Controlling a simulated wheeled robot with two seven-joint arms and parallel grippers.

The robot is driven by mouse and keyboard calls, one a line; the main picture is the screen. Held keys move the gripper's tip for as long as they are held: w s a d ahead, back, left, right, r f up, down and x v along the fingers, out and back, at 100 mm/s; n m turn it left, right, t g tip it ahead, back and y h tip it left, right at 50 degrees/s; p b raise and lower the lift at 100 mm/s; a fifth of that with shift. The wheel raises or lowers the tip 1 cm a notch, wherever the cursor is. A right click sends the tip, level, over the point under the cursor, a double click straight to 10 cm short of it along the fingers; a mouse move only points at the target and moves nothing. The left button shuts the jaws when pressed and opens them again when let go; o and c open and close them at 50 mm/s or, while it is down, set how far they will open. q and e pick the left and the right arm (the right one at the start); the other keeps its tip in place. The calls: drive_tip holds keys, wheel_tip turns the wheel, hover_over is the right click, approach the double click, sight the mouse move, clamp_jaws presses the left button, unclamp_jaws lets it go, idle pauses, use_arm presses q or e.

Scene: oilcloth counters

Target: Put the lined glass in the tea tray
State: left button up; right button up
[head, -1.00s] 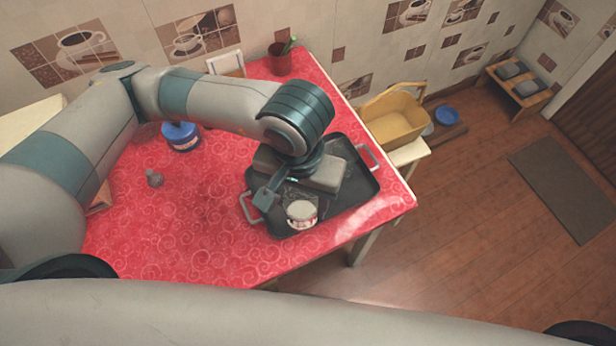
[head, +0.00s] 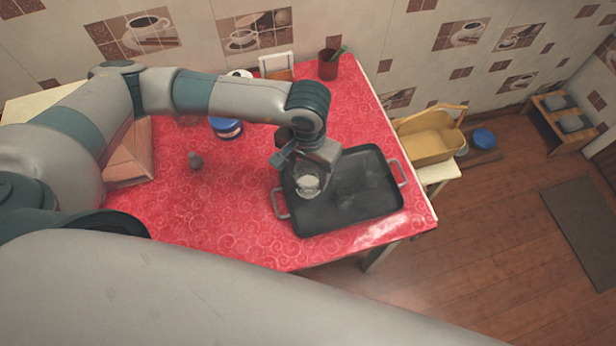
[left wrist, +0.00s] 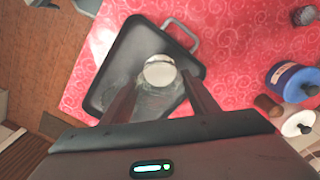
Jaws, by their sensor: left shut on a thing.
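The lined glass (head: 308,186) is clear with a pale, whitish disc at one end. My left gripper (head: 302,166) is shut on it, over the left part of the dark tea tray (head: 350,205). In the left wrist view the glass (left wrist: 158,98) sits between the two fingers of my left gripper (left wrist: 158,102), with the tray (left wrist: 120,60) behind it. I cannot tell whether the glass touches the tray floor. The middle and right of the tray look empty. My right gripper is not in view.
The tray lies on a red patterned counter (head: 230,220), near its right edge. A blue-lidded jar (head: 226,128), a small grey item (head: 195,160) and a dark red cup (head: 328,64) stand left and behind. A yellow basket (head: 430,135) is beyond the right edge.

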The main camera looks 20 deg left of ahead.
sight(308, 182)
use_arm(q)
drive_tip(key=shift+f+p, duration=0.55)
drive_tip(key=shift+f, duration=0.05)
wheel_tip(308, 182, down, 2)
drive_tip(key=shift+p, duration=0.6)
drive_tip(key=shift+f, duration=0.4)
drive_tip(key=shift+f, duration=0.1)
drive_tip(key=shift+f, duration=0.1)
drive_tip(key=o, duration=1.6)
drive_tip(key=shift+c, duration=0.2)
